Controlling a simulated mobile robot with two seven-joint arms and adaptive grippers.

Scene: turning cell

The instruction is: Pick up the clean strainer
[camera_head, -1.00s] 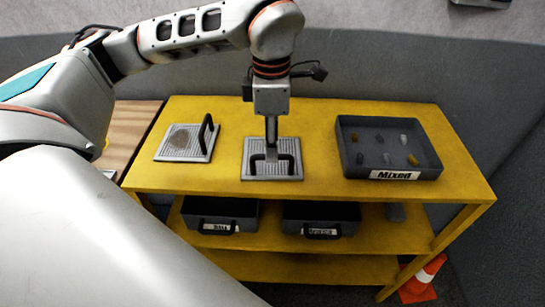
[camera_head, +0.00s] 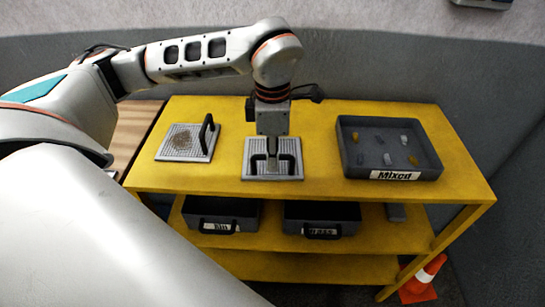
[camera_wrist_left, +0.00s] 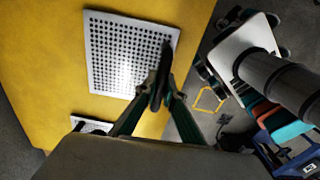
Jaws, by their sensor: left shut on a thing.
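The clean strainer (camera_head: 291,148) is a square grey perforated plate with a black handle, without a stain, at the middle of the yellow table. My left gripper (camera_head: 273,163) points down over it and is shut on the handle. In the left wrist view the handle (camera_wrist_left: 158,88) is between the fingertips (camera_wrist_left: 160,98), and the bare plate of the clean strainer (camera_wrist_left: 125,55) lies beyond. I see no clear gap under the plate. A second strainer (camera_head: 200,143) with a brown patch lies to the left, its black handle upright. My right gripper is not in view.
A dark tray (camera_head: 347,158) labelled Mixed, holding several small pieces, stands on the right of the yellow table (camera_head: 320,180). Two dark labelled bins (camera_head: 222,212) (camera_head: 322,215) sit on the shelf below. An orange cone (camera_head: 418,287) stands on the floor at right.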

